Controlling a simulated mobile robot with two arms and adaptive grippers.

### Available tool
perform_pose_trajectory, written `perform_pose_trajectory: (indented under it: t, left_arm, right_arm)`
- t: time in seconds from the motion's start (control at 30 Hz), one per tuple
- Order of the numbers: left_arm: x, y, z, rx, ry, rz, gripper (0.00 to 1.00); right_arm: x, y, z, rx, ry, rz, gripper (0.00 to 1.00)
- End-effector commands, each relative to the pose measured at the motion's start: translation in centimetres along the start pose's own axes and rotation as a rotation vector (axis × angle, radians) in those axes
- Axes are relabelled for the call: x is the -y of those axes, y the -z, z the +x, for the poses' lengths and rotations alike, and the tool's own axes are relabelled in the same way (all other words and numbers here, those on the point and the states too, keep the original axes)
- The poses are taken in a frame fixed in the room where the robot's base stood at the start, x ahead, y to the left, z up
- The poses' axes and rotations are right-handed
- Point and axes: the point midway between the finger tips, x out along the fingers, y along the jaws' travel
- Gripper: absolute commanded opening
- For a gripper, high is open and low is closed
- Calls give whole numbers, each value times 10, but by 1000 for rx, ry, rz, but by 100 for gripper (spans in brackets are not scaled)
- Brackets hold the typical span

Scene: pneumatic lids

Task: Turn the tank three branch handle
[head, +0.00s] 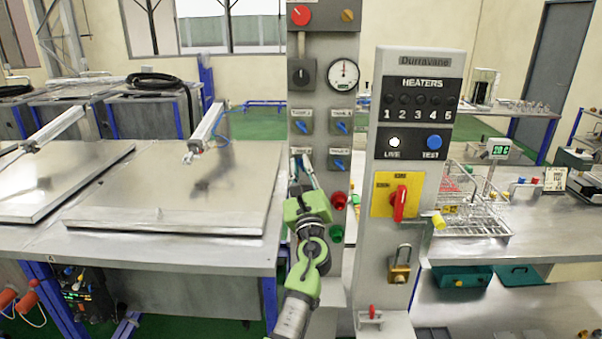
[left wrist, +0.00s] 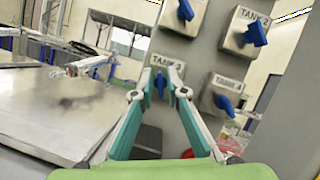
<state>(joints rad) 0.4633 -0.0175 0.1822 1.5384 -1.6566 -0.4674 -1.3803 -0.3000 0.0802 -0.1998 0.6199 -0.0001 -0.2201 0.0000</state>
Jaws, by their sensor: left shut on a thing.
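The tank three branch handle (left wrist: 161,83) is a small blue lever on a grey plate labelled TANK 3, on the tall grey control panel (head: 319,65). In the left wrist view it sits between my left gripper's fingertips (left wrist: 161,88), which are closed on it. In the head view my green left gripper (head: 306,172) reaches up to the panel's lower left and hides most of this handle. The blue handles of tank one (head: 301,126), tank two (head: 342,127) and tank four (head: 340,163) are uncovered. My right gripper is not seen.
Red (head: 339,200) and green (head: 336,233) buttons sit just right of my gripper. The heater cabinet (head: 419,61), with a red switch (head: 399,203), stands to the right. Flat metal tank lids (head: 180,185) lie left. A wire basket (head: 470,225) stands on the right bench.

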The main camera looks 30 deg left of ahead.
Motion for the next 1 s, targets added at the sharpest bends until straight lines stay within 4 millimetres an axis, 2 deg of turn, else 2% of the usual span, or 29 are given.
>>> perform_pose_trajectory:
  t: [0.1, 0.5, 1.0]
  left_arm:
    - [0, 3, -1, 1, -37, -92, 0]
    - [-1, 2, -1, 0, -133, -322, 0]
    - [-1, 1, 0, -1, -163, -392, 0]
  right_arm:
    - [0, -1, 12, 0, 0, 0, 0]
    - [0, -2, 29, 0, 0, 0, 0]
    - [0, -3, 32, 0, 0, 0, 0]
